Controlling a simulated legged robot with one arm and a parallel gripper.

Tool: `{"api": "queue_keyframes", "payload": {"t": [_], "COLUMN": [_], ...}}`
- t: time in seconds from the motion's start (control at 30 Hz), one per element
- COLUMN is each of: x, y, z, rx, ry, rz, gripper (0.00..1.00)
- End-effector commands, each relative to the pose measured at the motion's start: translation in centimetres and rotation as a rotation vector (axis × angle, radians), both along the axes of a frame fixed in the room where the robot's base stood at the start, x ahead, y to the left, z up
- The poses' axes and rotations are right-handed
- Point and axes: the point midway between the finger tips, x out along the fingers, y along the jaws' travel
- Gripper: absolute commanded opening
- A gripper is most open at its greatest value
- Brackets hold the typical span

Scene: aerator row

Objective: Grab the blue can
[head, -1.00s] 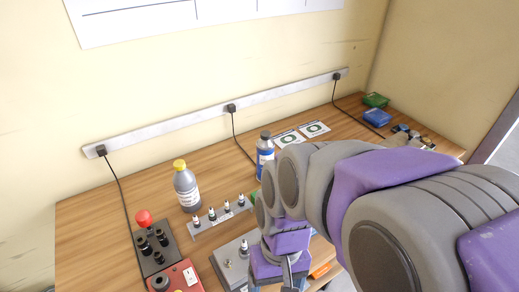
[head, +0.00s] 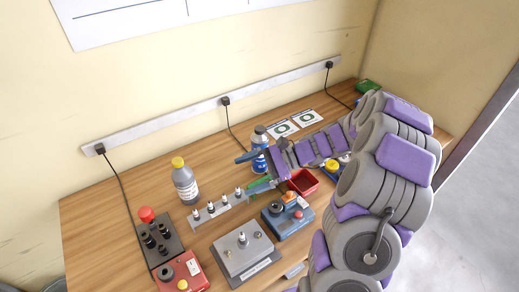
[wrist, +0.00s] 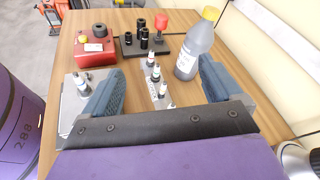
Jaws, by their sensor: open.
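The blue can (head: 260,143) has a grey cap and a white label. It stands upright near the wall in the head view, partly hidden behind my gripper. My gripper (head: 243,174) is open and points left across the bench, beside the can on its room side. In the wrist view my gripper's (wrist: 160,68) two blue fingers are spread, with no can between them. A round grey top at the lower right edge there may be the can's cap; I cannot be sure.
A grey bottle with yellow cap (head: 185,182) and a rack of small fittings (head: 218,207) stand left of my gripper. A red box (head: 181,276), grey plate (head: 242,257), blue box (head: 288,218) and red tray (head: 303,182) are nearer. Two cards (head: 295,124) lie behind.

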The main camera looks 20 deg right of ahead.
Motion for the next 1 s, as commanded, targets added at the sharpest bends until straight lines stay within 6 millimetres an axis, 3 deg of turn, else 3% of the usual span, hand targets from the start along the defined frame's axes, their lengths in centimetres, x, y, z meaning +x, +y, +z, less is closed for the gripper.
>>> {"api": "queue_keyframes", "payload": {"t": [0.1,0.23,0.4,0.53,0.63,0.73,1.0], "x": [2.5,4.4,5.3,5.3,5.2,5.6,8.9], "y": [-4.5,-9.6,-15.8,-18.9,-20.3,-20.4,-16.9], "z": [-1.3,-3.2,-6.1,-7.8,-8.5,-8.8,-9.0], "rx": [0.106,0.217,0.330,0.383,0.405,0.414,0.414], "ry": [0.052,0.100,0.147,0.168,0.175,0.177,0.178], "rz": [-0.161,-0.333,-0.527,-0.623,-0.664,-0.678,-0.674], "gripper": [0.92,0.92,0.92,0.92,0.92,0.92,0.92]}}
